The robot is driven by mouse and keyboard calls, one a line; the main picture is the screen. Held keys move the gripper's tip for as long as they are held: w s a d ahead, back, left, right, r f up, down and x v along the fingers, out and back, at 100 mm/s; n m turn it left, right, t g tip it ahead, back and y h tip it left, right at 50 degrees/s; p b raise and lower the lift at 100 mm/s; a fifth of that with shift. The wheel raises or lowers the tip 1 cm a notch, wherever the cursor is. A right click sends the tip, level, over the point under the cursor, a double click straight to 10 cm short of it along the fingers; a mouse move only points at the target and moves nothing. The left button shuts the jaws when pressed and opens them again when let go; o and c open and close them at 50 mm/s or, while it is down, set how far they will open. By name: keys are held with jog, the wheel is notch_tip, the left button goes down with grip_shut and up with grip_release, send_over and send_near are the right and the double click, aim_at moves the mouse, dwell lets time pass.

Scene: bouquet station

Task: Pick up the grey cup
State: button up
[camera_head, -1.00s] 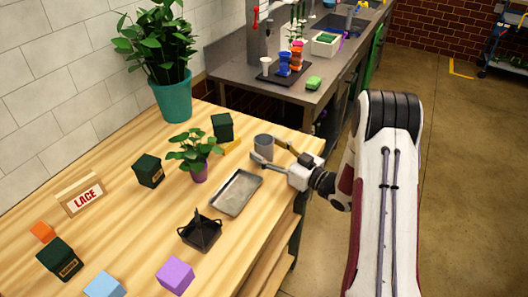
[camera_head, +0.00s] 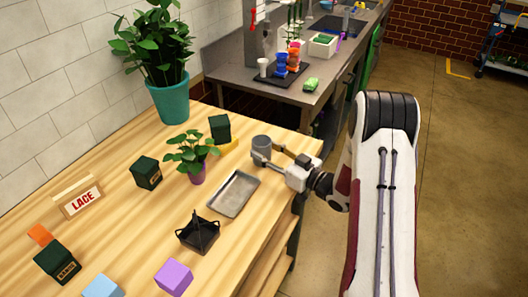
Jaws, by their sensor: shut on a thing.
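The grey cup (camera_head: 262,143) is near the right edge of the wooden table, at its far end. It looks upright. My gripper (camera_head: 265,155) reaches in from the right, its fingers closed around the cup's sides. The cup's lower part is partly hidden by the near finger. I cannot tell whether its base touches the table.
A metal tray (camera_head: 233,193) lies just in front of the cup. A small plant in a purple pot (camera_head: 197,172), a yellow item (camera_head: 229,146) and a dark green box (camera_head: 220,128) stand to its left. A black basket (camera_head: 198,235) is nearer. The table's right edge is close.

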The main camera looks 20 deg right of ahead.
jog(key=shift+r, duration=0.1)
notch_tip(320, 180, up, 10)
dwell(0.8)
dwell(0.5)
